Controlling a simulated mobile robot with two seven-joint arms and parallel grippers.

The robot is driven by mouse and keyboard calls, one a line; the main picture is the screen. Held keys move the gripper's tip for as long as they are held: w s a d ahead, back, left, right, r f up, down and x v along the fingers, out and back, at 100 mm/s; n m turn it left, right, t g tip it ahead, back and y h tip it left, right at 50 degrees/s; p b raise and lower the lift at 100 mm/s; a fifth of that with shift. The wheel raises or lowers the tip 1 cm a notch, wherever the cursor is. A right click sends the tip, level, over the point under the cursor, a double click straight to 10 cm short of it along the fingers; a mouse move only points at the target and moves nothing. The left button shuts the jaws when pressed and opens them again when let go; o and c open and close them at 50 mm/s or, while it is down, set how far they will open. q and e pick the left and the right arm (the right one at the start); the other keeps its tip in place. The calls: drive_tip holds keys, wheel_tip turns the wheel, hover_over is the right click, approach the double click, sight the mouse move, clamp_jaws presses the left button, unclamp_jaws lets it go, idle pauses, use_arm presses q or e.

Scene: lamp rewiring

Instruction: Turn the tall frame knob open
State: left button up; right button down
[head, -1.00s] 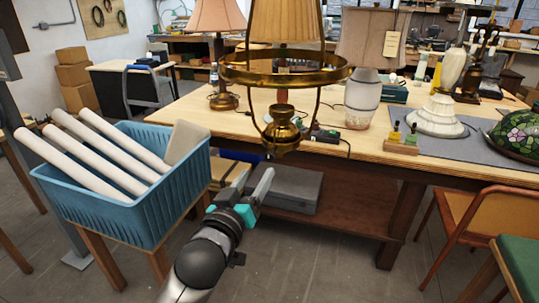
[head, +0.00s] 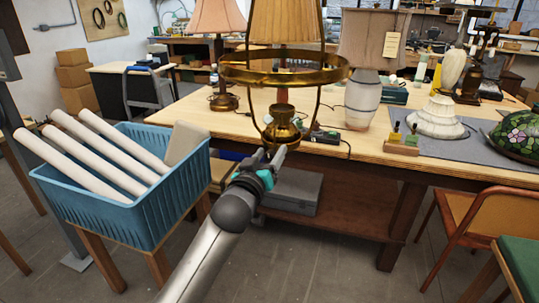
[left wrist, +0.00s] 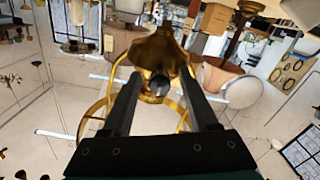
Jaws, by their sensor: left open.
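In the left wrist view, the brass piece (left wrist: 155,50) fills the space beyond the two open fingers. A small grey round end, seemingly the knob (left wrist: 159,86), shows between the fingers in that view. I cannot tell whether the fingers touch it. My right gripper is in neither view.
The wooden bench (head: 215,122) stands right behind the frame, with lamps on it. A blue basket (head: 130,208) of white rolls stands at the left. A grey case (head: 295,190) lies on the shelf under the bench. Chairs stand at the right.

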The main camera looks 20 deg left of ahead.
use_arm(q)
drive_tip(key=shift+c, duration=0.4)
clamp_jaws()
idle(0.4)
drive_tip(key=m+p, duration=0.2)
drive_tip(key=m, duration=0.1)
drive_tip(key=shift+r+m+p, duration=0.15)
drive_tip(key=shift+m+p, duration=0.15)
drive_tip(key=shift+p, duration=0.1)
drive_tip(key=m+p, duration=0.2)
drive_tip(key=m, duration=0.2)
drive_tip(key=shift+d+m, duration=0.15)
drive_tip(key=shift+m, duration=0.15)
drive_tip(key=m+p, duration=0.1)
drive_tip(key=m, duration=0.3)
drive_tip(key=shift+p, duration=0.3)
drive_tip(key=m, duration=0.3)
drive_tip(key=m+p, duration=0.1)
drive_tip(key=m, duration=0.1)
drive_tip(key=shift+d+f+m, duration=0.1)
drive_tip(key=shift+f+m, duration=0.1)
drive_tip(key=shift+m, duration=0.2)
